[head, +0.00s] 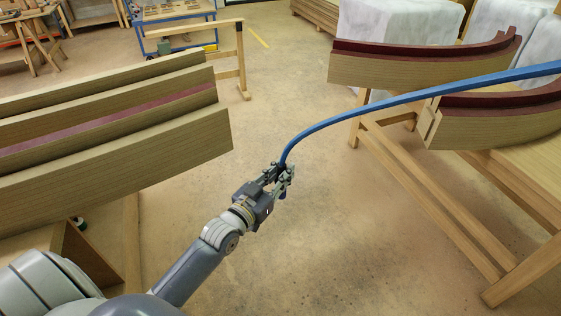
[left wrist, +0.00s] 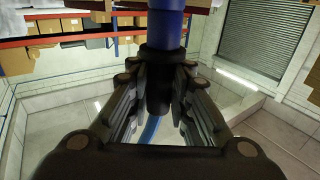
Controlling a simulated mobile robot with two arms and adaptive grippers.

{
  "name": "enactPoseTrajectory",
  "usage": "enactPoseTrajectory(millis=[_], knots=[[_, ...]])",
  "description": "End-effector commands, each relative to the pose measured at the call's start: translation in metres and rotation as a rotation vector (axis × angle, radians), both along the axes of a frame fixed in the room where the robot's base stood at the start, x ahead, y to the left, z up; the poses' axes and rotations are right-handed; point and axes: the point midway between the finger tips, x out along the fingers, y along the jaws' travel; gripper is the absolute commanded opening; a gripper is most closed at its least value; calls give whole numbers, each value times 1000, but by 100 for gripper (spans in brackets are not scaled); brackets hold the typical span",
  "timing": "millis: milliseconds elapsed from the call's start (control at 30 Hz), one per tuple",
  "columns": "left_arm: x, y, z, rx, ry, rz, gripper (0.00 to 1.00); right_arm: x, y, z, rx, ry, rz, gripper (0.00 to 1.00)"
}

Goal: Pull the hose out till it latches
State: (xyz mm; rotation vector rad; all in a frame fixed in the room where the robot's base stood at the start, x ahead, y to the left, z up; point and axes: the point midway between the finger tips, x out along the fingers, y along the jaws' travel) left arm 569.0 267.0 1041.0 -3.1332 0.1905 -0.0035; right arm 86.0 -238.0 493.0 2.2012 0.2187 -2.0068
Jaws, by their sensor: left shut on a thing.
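A blue hose (head: 400,101) comes in from the right edge of the head view, passes above the curved wooden pieces at the right, and bends down to my left gripper (head: 281,176). My left gripper is shut on the hose's end, which has a dark fitting. In the left wrist view the gripper (left wrist: 160,100) holds the dark fitting (left wrist: 160,85) between its fingers, with the blue hose (left wrist: 165,28) above it. The hose's far end and any reel or latch are out of view. My right gripper is not in view.
Curved laminated wood pieces (head: 150,150) lie at the left. More curved pieces (head: 420,68) rest on a wooden trestle (head: 430,190) at the right. A blue cart (head: 175,22) and a wooden stand (head: 242,60) are at the back. The floor between (head: 300,250) is clear.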

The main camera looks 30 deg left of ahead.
Motion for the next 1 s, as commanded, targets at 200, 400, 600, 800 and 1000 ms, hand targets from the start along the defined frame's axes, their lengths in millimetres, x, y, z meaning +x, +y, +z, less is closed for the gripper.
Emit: enactPoseTrajectory(millis=[200, 400, 600, 800, 1000], knots=[[7, 16, -15, 2, 4, 5, 0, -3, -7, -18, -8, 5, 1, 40], [15, 37, -35, 4, 3, 5, 0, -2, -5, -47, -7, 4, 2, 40], [23, 58, -51, 4, 3, 6, 0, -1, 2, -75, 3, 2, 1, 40], [31, 77, -67, 4, 5, 6, 0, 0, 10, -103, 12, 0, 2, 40], [38, 94, -80, 3, 4, 6, 0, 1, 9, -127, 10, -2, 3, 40]])
